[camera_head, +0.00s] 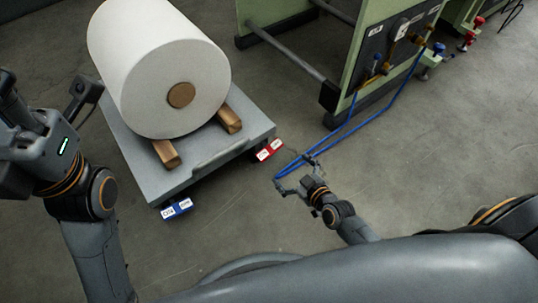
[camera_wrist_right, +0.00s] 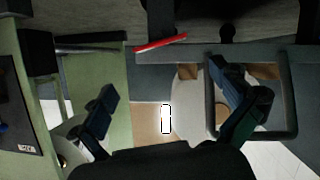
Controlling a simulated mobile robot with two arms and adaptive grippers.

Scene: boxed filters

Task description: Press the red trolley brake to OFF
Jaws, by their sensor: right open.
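The red trolley brake (camera_head: 269,150) is a small pedal with white labels at the trolley's right front corner. It also shows in the right wrist view as a thin red bar (camera_wrist_right: 160,43). The grey trolley (camera_head: 118,125) carries a big white roll (camera_head: 150,60). My right gripper (camera_head: 294,171) is open and empty, just below and right of the red brake, apart from it in the head view. Its spread fingers show in the right wrist view (camera_wrist_right: 168,90). My left gripper (camera_head: 42,100) is at the left edge, partly cut off; its jaw state is unclear.
A blue brake pedal (camera_head: 177,208) sits at the trolley's left front corner. Wooden blocks (camera_head: 166,153) support the roll. A blue hose (camera_head: 352,118) loops from the green machine (camera_head: 345,62) to beside my right gripper. The floor between is mostly clear.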

